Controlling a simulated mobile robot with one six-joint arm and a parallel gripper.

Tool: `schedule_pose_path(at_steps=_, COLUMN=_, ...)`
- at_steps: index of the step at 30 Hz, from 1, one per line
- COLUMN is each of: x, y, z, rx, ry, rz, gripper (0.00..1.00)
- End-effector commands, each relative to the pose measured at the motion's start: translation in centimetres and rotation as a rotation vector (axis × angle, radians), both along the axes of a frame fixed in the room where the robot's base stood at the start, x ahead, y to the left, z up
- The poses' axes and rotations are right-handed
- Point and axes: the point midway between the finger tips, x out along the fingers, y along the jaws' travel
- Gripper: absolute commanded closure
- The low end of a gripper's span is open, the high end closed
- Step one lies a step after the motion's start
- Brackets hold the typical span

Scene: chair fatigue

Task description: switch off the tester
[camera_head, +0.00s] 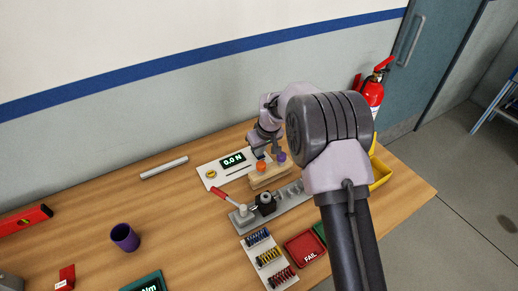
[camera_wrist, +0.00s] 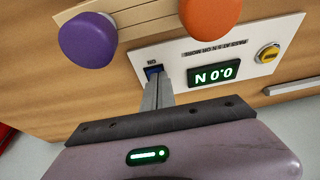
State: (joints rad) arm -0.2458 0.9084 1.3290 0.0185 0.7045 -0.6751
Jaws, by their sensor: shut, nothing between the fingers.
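The tester is a white panel (camera_wrist: 285,50) with a lit display (camera_wrist: 213,73) reading 0.0 N. A small blue rocker switch (camera_wrist: 153,71) marked ON sits beside the display in the wrist view. My gripper (camera_wrist: 157,84) is shut and empty, its fingertips right at the switch and covering part of it. I cannot tell whether they touch it. In the head view the tester panel (camera_head: 208,172) lies on the bench near the wall, with my gripper (camera_head: 258,153) at its right end. The switch is hidden there.
An orange knob (camera_wrist: 210,14) and a purple knob (camera_wrist: 88,40) on a wooden block stand close to my fingers. A red-handled lever fixture (camera_head: 222,195), a red FAIL tray (camera_head: 305,249) and a purple cup (camera_head: 125,238) are nearer the front. Bench left of the tester is mostly clear.

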Motion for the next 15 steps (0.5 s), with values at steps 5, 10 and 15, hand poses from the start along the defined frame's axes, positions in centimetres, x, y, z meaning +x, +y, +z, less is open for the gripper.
schedule_pose_path(at_steps=5, x=-0.3, y=0.1, z=5.1, rx=0.003, ry=-0.015, rz=0.000, gripper=1.00)
schedule_pose_path(at_steps=10, x=-1.4, y=-0.7, z=9.0, rx=0.003, ry=-0.017, rz=-0.001, gripper=1.00)
schedule_pose_path(at_steps=15, x=-2.3, y=-1.2, z=11.8, rx=0.003, ry=-0.018, rz=0.000, gripper=1.00)
